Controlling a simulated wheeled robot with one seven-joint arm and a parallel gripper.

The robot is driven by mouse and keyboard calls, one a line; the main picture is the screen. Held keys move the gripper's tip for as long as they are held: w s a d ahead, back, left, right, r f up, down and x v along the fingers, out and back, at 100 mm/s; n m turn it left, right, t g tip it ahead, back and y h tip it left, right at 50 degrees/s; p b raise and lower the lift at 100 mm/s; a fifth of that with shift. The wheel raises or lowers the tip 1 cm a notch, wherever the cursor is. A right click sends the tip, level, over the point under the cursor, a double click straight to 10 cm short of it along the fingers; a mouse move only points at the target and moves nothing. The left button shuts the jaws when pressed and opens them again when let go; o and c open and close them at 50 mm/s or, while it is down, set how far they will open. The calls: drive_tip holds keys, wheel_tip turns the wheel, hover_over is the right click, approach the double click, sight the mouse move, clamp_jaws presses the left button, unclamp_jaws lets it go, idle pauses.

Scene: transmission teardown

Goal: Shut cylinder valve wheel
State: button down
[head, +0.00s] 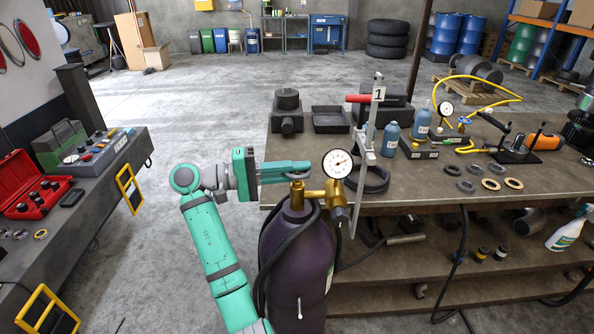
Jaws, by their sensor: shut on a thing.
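A dark purple gas cylinder (300,265) stands upright in front of the workbench. A brass valve and regulator (322,192) sit on its top, with a round white pressure gauge (338,163) to the right. My teal gripper (298,171) reaches in from the left, its fingers level over the valve at the cylinder's top. It is shut on the valve wheel, which the fingers almost wholly hide. How far the wheel is turned cannot be seen.
The workbench (440,190) behind carries blue bottles (391,139), a black tray (331,119) and metal rings. A side bench (90,170) holds a red toolbox (30,186). Floor between them is clear.

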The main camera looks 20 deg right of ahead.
drive_tip(key=m+g+y, duration=0.1)
drive_tip(key=g, duration=0.1)
drive_tip(key=m+g, duration=0.2)
drive_tip(key=g, duration=0.1)
drive_tip(key=shift+y, duration=0.4)
drive_tip(key=shift+m+g+y, duration=0.3)
drive_tip(key=shift+m+g, duration=0.2)
drive_tip(key=shift+g, duration=0.2)
drive_tip(key=shift+d+f+m+g+y, duration=0.1)
drive_tip(key=shift+d+m+g+y, duration=0.1)
drive_tip(key=shift+m+g+y, duration=0.55)
drive_tip(key=c, duration=1.8)
unclamp_jaws()
drive_tip(key=shift+w+a, duration=0.1)
drive_tip(key=shift+a, duration=0.1)
